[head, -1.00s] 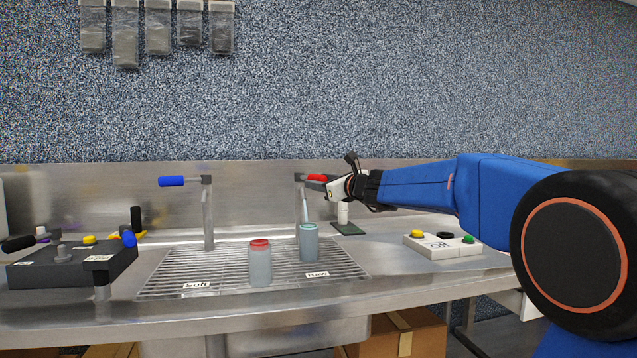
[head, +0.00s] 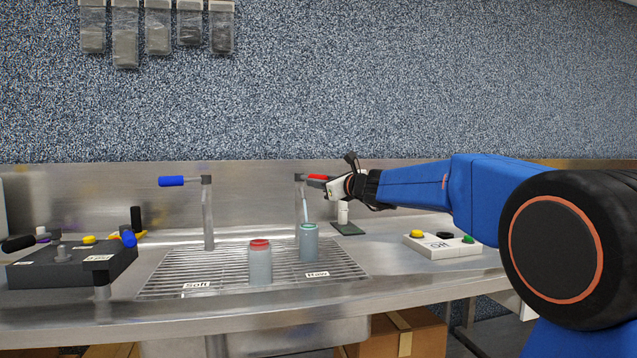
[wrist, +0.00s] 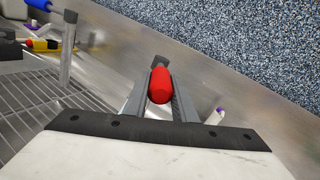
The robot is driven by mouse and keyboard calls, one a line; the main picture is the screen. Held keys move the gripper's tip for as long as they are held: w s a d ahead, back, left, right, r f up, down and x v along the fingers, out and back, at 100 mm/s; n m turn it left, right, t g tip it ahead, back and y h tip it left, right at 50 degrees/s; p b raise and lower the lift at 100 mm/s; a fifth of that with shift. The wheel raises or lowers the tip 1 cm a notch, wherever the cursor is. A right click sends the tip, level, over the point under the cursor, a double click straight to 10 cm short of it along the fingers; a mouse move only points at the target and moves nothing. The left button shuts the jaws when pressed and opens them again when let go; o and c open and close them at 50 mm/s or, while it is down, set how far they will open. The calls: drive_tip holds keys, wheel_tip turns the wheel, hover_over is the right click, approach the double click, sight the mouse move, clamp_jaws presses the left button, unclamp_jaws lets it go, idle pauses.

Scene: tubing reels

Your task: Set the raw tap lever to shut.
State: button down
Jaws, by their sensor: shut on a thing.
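The raw tap (head: 299,205) stands at the back of the drain grid behind the "Raw" label. Its red lever (head: 317,177) points right in the head view. My gripper (head: 325,183) is at the lever; in the wrist view its two fingers (wrist: 161,98) are shut on the red lever handle (wrist: 160,85). A pale stream runs from the raw tap down into an open-topped grey-blue bottle (head: 308,244) on the grid. The tap's spout is partly hidden in the wrist view.
The soft tap with a blue lever (head: 171,181) stands to the left. A red-capped bottle (head: 260,262) is on the drain grid (head: 165,278). A button box (head: 440,245) and a small white bottle (head: 343,213) on a dark pad stand right. A dark valve box (head: 65,268) is left.

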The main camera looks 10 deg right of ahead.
drive_tip(key=w+d+n+g+y, duration=0.6)
drive_tip(key=n+g+y, duration=0.3)
drive_tip(key=g, duration=0.1)
drive_tip(key=shift+w+y, duration=0.15)
drive_tip(key=shift+y, duration=0.15)
drive_tip(key=shift+g, duration=0.3)
drive_tip(key=shift+r, duration=0.1)
idle(0.4)
drive_tip(key=c, duration=1.5)
unclamp_jaws()
drive_tip(key=shift+o, duration=0.2)
drive_tip(key=v, duration=1.7)
drive_tip(key=shift+d, duration=0.15)
